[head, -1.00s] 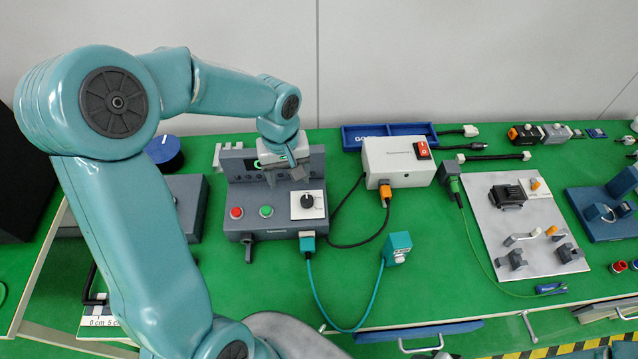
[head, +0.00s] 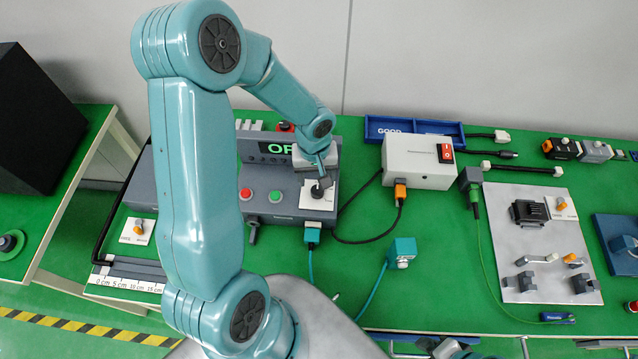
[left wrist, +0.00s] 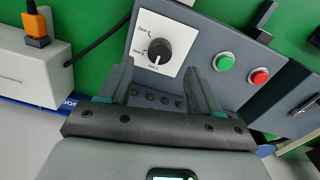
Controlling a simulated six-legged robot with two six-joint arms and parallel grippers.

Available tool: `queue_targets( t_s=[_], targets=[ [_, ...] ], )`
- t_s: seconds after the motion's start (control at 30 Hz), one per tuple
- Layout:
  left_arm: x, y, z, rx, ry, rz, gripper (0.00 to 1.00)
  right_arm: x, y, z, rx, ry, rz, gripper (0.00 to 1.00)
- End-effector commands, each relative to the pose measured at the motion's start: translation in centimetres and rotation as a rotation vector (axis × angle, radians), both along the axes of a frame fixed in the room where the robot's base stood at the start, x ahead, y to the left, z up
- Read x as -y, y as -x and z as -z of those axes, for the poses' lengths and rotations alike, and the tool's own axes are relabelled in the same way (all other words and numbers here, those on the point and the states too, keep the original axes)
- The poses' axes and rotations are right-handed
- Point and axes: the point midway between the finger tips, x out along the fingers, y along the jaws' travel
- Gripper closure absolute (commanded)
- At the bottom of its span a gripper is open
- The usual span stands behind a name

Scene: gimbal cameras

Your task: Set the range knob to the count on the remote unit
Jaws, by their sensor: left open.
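The range knob, a black round knob (left wrist: 159,52) on a white plate with small markings, shows in the left wrist view; its pointer and labels are too small to read surely. In the head view it sits at the right of the grey control box (head: 258,205), partly covered by my gripper. My left gripper (head: 322,176) is above the knob, open. In the left wrist view its two fingers (left wrist: 160,82) are spread, with the knob seen beyond and between them, apart from it. A teal unit (head: 402,251) on a teal cable stands on the green table; no count is readable on it.
The box has red (head: 245,194) and green (head: 275,196) buttons and a partly hidden green-lettered display (head: 279,148). A white box (head: 417,163) with a red switch stands right of it, with cables. A grey plate (head: 525,282) with fixtures lies farther right.

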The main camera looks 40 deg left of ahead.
Motion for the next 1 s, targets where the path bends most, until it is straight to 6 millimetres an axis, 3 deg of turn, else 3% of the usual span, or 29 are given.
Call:
queue_targets(
  t_s=[0.1,0.3,0.67,0.7,0.87,1.0],
  targets=[
    [0.1,-0.1,2.7,-0.005,0.002,0.0,0.37,0.0,0.0,-0.1,0.0,0.0,-0.001,0.57],
    [0.2,-0.4,5.2,-0.003,0.0,0.001,0.37,0.0,0.0,-0.6,0.0,0.0,-0.001,0.57],
    [0.1,-0.7,6.0,0.001,-0.001,0.0,0.37,0.0,0.0,-0.6,0.0,0.0,-0.001,0.57],
    [0.1,-0.7,6.0,0.001,-0.001,0.0,0.4,0.0,0.0,-0.6,0.0,0.0,-0.001,0.57],
    [0.1,-0.7,5.9,0.001,-0.001,0.0,0.92,0.0,0.0,-0.6,0.0,0.0,-0.001,0.57],
    [0.1,-0.7,5.9,0.001,0.0,0.002,0.93,0.0,0.0,-0.6,0.0,0.0,-0.001,0.57]
  ],
)
